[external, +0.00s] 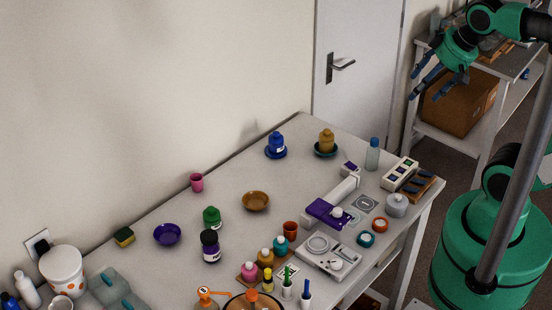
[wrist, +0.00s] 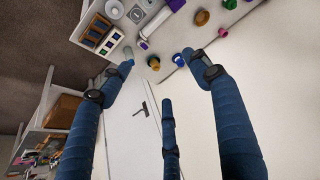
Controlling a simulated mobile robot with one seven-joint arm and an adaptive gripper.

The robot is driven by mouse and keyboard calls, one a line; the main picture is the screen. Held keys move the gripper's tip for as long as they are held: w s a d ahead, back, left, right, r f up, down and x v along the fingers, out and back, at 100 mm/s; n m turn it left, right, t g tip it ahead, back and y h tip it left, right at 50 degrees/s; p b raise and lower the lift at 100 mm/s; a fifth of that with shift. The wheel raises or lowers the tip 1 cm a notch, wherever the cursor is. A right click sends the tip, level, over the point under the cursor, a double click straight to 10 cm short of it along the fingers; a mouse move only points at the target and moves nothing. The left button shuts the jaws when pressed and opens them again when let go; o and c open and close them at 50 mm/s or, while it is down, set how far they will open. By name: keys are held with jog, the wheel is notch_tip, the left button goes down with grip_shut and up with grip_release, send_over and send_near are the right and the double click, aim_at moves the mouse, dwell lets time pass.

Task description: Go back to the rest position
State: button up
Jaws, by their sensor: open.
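In the wrist view the three blue fingers of my gripper (wrist: 156,72) are spread wide. The table with its items shows beyond the fingertips there, and the door (wrist: 140,130) lies between the fingers. No marker for the rest position shows.
The white table (external: 300,150) holds bottles, bowls, cups and a purple-and-white device (external: 328,212). A blue bottle (external: 276,145) and an amber bottle (external: 326,141) stand on dishes at the back. A shelf with a cardboard box (external: 460,102) stands close below my gripper.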

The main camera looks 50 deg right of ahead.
notch_tip(320, 180, down, 12)
jog(key=b, duration=1.2)
